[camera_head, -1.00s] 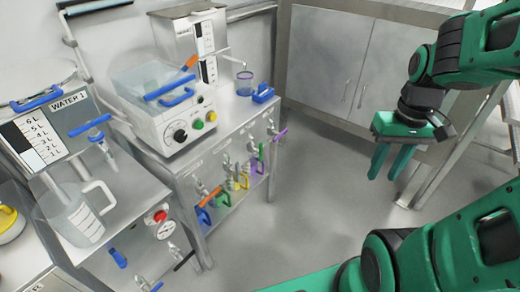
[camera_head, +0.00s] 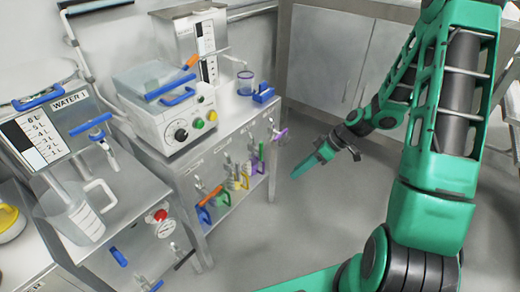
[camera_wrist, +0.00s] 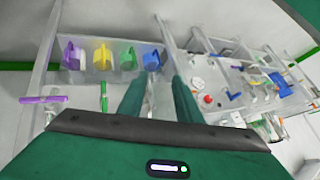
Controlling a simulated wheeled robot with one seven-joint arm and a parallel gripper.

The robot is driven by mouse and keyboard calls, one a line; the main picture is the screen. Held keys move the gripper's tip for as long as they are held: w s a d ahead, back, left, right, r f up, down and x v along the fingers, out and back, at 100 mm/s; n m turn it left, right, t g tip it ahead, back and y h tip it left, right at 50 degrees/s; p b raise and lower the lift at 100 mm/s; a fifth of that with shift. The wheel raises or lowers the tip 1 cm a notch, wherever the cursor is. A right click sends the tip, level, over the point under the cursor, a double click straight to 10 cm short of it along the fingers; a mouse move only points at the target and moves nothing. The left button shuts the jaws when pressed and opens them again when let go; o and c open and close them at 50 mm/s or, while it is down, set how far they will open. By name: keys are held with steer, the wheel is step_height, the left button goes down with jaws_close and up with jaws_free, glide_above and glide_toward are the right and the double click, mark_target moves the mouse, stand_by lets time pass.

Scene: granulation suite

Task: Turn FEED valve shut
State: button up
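Several small valves run along the front of the middle steel bench (camera_head: 185,180), under labels too small to read, so I cannot tell which is FEED. An orange handle (camera_head: 211,194), a green handle (camera_head: 262,152) and a purple handle (camera_head: 280,134) show there. In the wrist view, the purple handle (camera_wrist: 43,99) lies crosswise and the green handle (camera_wrist: 103,97) points along its pipe. My gripper (camera_head: 302,170) is in the air to the right of the bench, apart from the valves. In the wrist view its two fingers (camera_wrist: 158,95) are spread with nothing held.
Blue, green, yellow and purple jugs (camera_wrist: 72,55) stand in a row below the valves. A white machine (camera_head: 175,115) with a blue-handled lid stands on the bench. A WATER 1 tank (camera_head: 50,130) and a clear jug (camera_head: 75,215) are at left. The floor (camera_head: 290,235) between is clear.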

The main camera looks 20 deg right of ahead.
steer(key=w+a+f+n+t+y, duration=0.1)
steer(key=w+a+f+t+y, duration=0.35)
steer(key=w, duration=0.25)
steer(key=m+t+h, duration=0.2)
steer(key=m+t, duration=0.1)
steer(key=t, duration=0.5)
glide_above(261, 161)
steer(key=f, duration=0.1)
steer(key=w+f, duration=0.1)
steer(key=f, duration=0.1)
steer(key=shift+d+f+y, duration=0.1)
steer(key=shift+d+y, duration=0.05)
steer(key=shift+y, duration=0.1)
